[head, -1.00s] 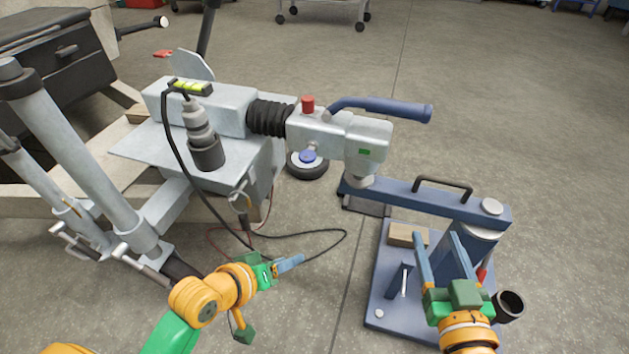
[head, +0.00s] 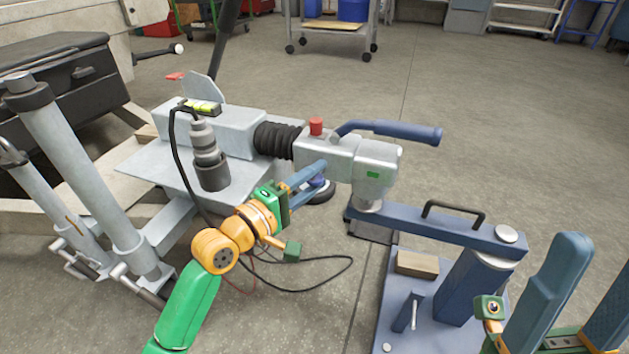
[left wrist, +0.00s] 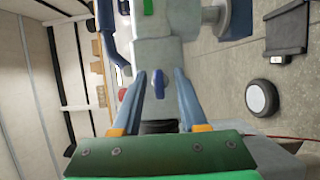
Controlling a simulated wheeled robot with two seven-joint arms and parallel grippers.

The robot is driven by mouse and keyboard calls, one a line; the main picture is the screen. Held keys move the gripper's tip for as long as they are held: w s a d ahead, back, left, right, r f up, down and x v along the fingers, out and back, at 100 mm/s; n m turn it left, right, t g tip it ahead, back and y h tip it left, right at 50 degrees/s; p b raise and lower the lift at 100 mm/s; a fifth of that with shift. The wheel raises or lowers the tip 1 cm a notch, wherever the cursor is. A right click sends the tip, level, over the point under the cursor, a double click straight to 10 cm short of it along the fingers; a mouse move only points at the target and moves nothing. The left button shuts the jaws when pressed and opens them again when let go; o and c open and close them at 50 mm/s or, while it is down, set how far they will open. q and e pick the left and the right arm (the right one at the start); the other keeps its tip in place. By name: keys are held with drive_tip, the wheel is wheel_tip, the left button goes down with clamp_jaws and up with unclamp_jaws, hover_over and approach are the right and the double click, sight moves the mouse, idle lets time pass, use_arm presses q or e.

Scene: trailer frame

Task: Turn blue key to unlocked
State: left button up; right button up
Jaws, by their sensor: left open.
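The blue key (left wrist: 158,83) sits on the side of the grey coupling head (head: 338,160). In the left wrist view it is upright, between the two finger tips, with a gap on each side. In the head view my left gripper (head: 318,177) is open in front of the coupling's side, and its blue fingers partly hide the key. It also shows in the left wrist view (left wrist: 160,76). I cannot tell whether the tips are level with the key in depth. My right gripper (head: 597,275) is open and empty at the lower right.
A blue handle (head: 390,130) and a red knob (head: 316,126) stand on top of the coupling. A blue stand (head: 435,222) with a base plate is at right. A black cable (head: 320,288) loops over the floor below my left arm.

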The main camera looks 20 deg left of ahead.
use_arm(q)
drive_tip(key=shift+c, duration=0.2)
clamp_jaws()
